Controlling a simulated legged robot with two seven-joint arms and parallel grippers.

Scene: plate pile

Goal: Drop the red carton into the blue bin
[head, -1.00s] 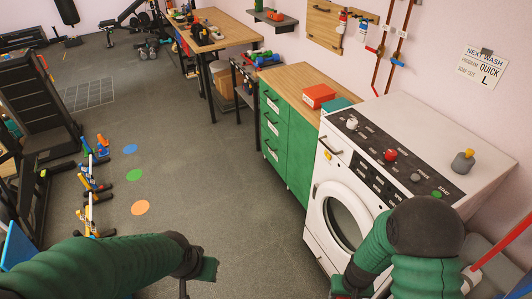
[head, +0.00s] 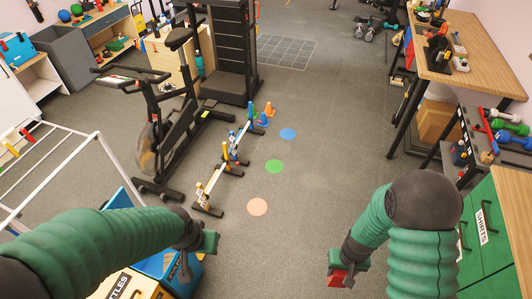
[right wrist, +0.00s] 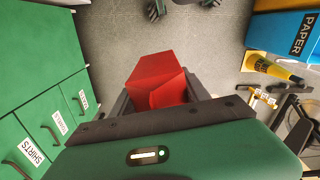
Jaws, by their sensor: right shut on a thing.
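My right gripper (head: 342,272) is shut on the red carton (head: 337,280), held above the floor at the lower right of the head view. In the right wrist view the red carton (right wrist: 157,72) sits between the dark fingers. The blue bin (head: 155,267) is at the lower left of the head view, partly hidden behind my left arm. In the right wrist view the blue bin (right wrist: 270,42) shows at the upper right with a PAPER label, apart from the carton. My left gripper (head: 196,258) hangs in front of the blue bin; its finger gap is not clear.
A yellow bin (head: 124,284) labelled for bottles adjoins the blue bin. A white frame (head: 60,140) stands at the left. An exercise bike (head: 165,130) is beyond. Green drawers (head: 480,235) are at the right.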

